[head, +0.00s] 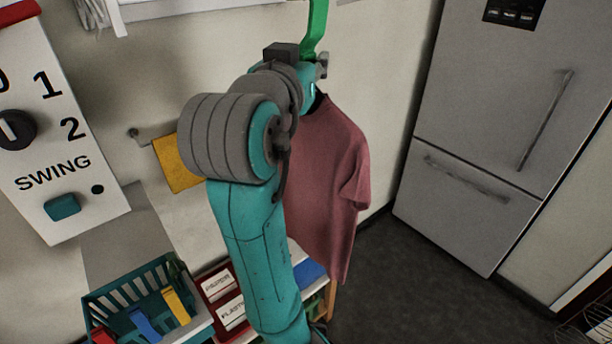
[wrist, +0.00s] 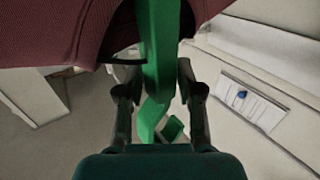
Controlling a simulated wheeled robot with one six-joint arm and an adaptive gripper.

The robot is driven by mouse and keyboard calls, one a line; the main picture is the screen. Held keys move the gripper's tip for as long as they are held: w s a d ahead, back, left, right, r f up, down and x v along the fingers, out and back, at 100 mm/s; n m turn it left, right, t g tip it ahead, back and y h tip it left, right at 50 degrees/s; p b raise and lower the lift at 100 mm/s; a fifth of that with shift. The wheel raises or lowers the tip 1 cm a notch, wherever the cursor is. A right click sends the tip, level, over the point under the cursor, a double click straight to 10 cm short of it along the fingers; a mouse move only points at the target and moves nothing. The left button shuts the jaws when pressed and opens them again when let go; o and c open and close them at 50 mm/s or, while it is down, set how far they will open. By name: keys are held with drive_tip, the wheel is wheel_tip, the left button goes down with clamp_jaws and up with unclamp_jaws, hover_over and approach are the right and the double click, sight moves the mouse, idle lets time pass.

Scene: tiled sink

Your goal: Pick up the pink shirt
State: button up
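The pink shirt (head: 325,185) hangs in the head view on a green hanger (head: 316,28), right of my arm, which hides its left part. Dusky pink cloth (wrist: 55,35) also spans the top of the wrist view. My gripper (head: 318,72) is at the shirt's collar, by the green hanger. In the wrist view my gripper's (wrist: 157,85) two fingers stand apart, with the green hanger (wrist: 160,60) running between them. Gaps show beside the hanger, so the fingers look open around it. Whether a finger touches it I cannot tell.
A grey fridge (head: 490,120) stands at the right. A yellow cloth (head: 177,165) hangs on the wall at the left. A teal basket (head: 140,300) with coloured items and red labelled bins (head: 225,295) sit low at the left. Dark floor (head: 400,285) is clear before the fridge.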

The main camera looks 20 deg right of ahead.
drive_tip(key=shift+c, duration=0.3)
clamp_jaws()
drive_tip(key=shift+r, duration=0.1)
